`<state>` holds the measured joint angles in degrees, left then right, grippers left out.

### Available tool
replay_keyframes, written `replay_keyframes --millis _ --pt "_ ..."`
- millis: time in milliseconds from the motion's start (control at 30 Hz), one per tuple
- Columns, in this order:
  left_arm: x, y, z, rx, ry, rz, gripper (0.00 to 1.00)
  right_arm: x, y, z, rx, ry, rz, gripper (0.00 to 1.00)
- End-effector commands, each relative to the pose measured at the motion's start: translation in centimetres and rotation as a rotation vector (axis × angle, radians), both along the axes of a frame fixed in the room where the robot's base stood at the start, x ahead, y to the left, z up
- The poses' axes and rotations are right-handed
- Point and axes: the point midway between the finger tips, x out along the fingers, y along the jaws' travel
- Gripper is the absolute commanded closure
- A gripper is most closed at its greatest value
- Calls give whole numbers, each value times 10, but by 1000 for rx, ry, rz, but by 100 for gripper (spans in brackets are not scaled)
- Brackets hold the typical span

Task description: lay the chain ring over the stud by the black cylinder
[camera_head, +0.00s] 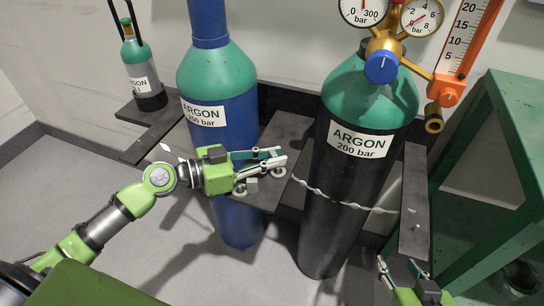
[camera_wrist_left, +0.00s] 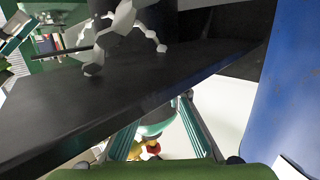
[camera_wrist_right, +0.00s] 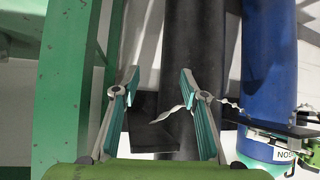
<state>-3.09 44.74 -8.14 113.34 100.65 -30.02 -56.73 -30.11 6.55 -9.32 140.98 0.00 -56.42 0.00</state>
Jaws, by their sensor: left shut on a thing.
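A pale chain (camera_head: 345,203) runs across the front of the black cylinder (camera_head: 335,190), from near my left fingertips to the dark bracket on the right. It also shows in the right wrist view (camera_wrist_right: 220,101). Large grey links (camera_wrist_left: 122,22) appear in the left wrist view. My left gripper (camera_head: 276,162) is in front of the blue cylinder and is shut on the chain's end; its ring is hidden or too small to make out. I cannot clearly tell the stud. My right gripper (camera_head: 403,268) is open and empty, low at the right; its spread fingers show in the right wrist view (camera_wrist_right: 160,85).
The blue cylinder (camera_head: 238,215) stands behind my left gripper. A dark shelf (camera_head: 275,137) lies between the cylinders, and a dark bracket (camera_head: 414,190) is right of the black one. A green bench (camera_head: 500,125) stands at right. A small cylinder (camera_head: 143,70) stands at back left.

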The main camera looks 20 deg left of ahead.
Motion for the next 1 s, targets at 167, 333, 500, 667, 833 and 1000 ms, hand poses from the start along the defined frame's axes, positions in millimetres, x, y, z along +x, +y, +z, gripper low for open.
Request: replay_keyframes --millis 167,333,500,667,833,1000 --pt "0 0 -1 0 0 0 100 2 1 1 3 -11 1 60" --pt "0 0 -1 0 0 0 100 5 2 4 6 -29 3 60" --pt "0 0 -2 1 1 0 100 6 3 6 9 -40 4 60" --pt "0 0 -3 1 1 -1 100 9 4 9 13 -56 5 60" --pt "-1 0 -4 2 2 -1 100 11 5 11 15 -68 6 60" --pt "-1 0 -6 2 4 -2 100 13 6 14 19 -84 7 60"
